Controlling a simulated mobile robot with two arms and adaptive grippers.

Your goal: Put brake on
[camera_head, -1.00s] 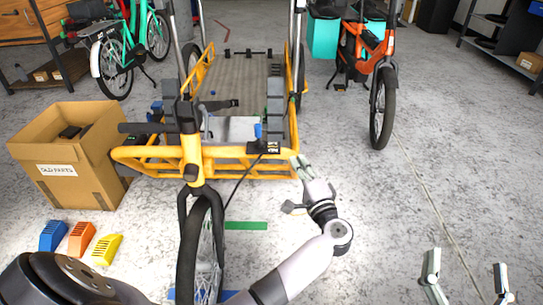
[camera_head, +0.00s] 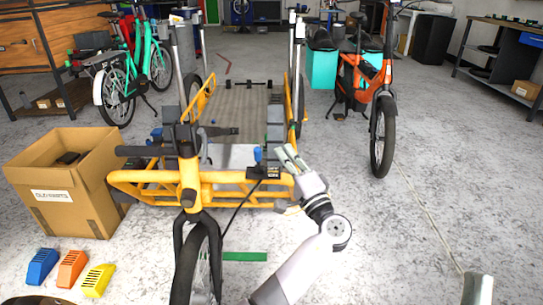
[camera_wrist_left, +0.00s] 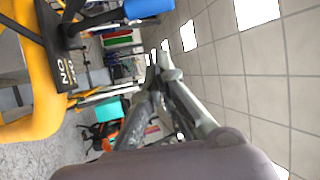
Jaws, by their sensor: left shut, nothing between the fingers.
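The yellow cargo bike (camera_head: 189,178) stands in front of me with its handlebar and front wheel toward me. A black brake box (camera_head: 264,172) sits on its yellow frame, with a blue-tipped lever (camera_head: 257,155) beside it. The left wrist view shows the black plate with white "ON" lettering (camera_wrist_left: 66,68) and the blue grip (camera_wrist_left: 148,8) at the top. My left gripper (camera_head: 284,153) is shut and empty, just right of the brake box and apart from the blue grip.
A cardboard box of old parts (camera_head: 65,180) stands left of the bike. Blue, orange and yellow blocks (camera_head: 70,270) lie on the floor before it. An orange bike (camera_head: 372,85) stands behind at right.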

